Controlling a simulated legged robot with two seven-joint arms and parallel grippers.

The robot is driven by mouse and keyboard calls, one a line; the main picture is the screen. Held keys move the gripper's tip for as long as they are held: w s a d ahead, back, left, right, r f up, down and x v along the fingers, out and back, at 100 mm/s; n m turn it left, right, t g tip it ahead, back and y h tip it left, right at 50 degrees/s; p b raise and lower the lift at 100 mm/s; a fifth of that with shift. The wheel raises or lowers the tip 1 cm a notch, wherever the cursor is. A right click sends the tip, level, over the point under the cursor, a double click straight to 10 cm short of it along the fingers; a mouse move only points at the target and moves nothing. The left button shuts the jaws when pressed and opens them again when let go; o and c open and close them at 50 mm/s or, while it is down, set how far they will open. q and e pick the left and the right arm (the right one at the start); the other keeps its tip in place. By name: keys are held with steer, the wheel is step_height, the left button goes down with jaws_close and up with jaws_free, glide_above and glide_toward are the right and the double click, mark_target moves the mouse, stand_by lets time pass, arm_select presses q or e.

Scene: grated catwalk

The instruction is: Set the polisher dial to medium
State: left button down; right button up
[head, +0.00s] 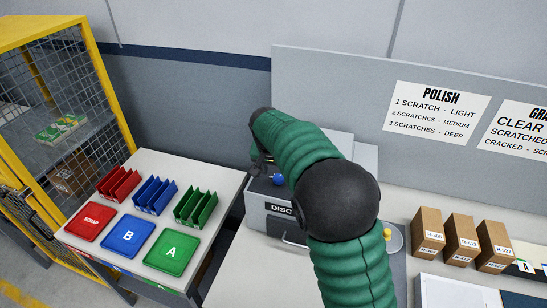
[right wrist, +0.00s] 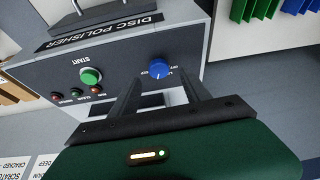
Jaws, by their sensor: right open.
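The grey disc polisher (head: 268,222) stands on the bench, largely behind my green right arm in the head view. Its blue dial (head: 278,180) shows just beside my right gripper (head: 262,160). In the right wrist view the panel appears upside down, with the blue dial (right wrist: 158,69) at the tips of my open right gripper (right wrist: 162,78). One finger is on each side of the dial; I cannot tell whether they touch it. Small labels surround the dial, partly hidden, and its setting is too small to read surely. My left gripper is not in view.
A green START button (right wrist: 91,76) and smaller buttons sit beside the dial. A POLISH sign (head: 437,112) hangs on the back panel. Red, blue and green trays and racks stand on the left table (head: 150,160). Cardboard boxes (head: 461,238) stand at right.

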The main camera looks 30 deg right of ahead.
steer(key=v, duration=1.2)
steer(key=shift+a+r+b, duration=0.2)
steer(key=shift+r+b, duration=0.1)
steer(key=shift+r, duration=0.05)
steer(key=shift+s, duration=0.15)
